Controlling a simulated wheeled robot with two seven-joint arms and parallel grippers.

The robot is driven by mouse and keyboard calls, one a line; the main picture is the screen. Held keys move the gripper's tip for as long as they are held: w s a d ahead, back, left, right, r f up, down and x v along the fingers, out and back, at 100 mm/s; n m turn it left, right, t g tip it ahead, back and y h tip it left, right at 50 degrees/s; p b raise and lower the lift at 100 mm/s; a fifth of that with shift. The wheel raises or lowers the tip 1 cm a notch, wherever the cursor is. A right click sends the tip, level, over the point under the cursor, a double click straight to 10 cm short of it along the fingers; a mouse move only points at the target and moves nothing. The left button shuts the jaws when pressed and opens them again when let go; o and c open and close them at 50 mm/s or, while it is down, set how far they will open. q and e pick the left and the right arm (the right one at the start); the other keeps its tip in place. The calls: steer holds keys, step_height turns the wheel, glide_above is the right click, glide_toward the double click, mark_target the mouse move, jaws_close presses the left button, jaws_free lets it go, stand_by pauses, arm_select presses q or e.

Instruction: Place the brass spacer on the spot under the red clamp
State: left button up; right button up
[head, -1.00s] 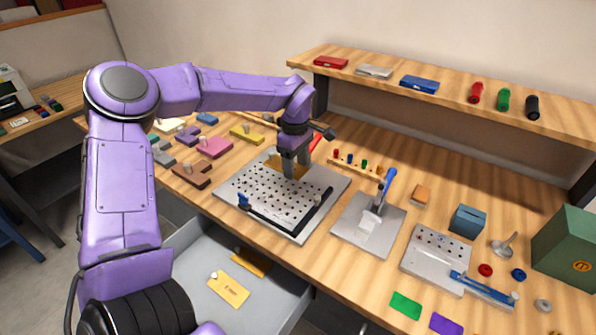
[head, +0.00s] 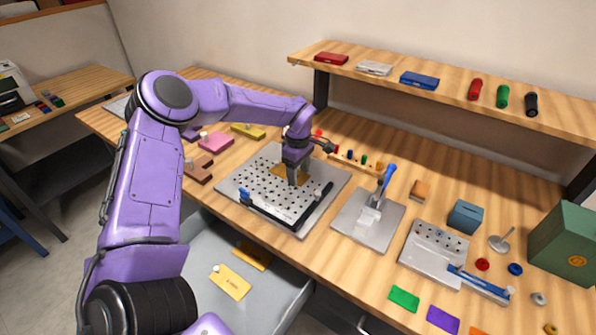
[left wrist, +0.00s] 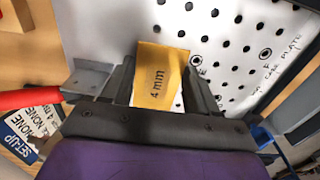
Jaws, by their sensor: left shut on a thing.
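The brass spacer (left wrist: 158,78), a flat yellow plate marked "4 mm", is between the fingers of my left gripper (left wrist: 160,92) in the left wrist view. In the head view, my left gripper (head: 294,180) points down over the perforated grey plate (head: 255,165), and part of the spacer (head: 281,171) shows beside it. I cannot tell whether the spacer touches the plate. The red clamp's handle (left wrist: 28,98) shows at the left of the wrist view, next to a grey bracket (left wrist: 88,78). In the head view the clamp is mostly hidden behind my gripper. My right gripper is out of view.
A blue clamp (head: 243,196) and a black bar (head: 317,204) sit along the plate's near edges. A blue-handled press (head: 386,182) stands to the right. The open drawer (head: 205,250) below holds brass-coloured plates (head: 231,284). A shelf (head: 440,97) runs along the back.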

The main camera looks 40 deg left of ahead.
arm_select(q)
steer(key=shift+s+f, duration=0.25)
steer(key=shift+f, duration=0.15)
steer(key=o, duration=1)
steer(key=shift+f, duration=0.1)
steer(key=shift+o, duration=1.1)
steer(key=shift+d+f, duration=0.1)
steer(key=shift+f, duration=0.1)
step_height(320, 180, up, 14)
steer(key=shift+w+f+b, duration=0.15)
steer(key=shift+w+b, duration=0.15)
steer(key=shift+b, duration=0.05)
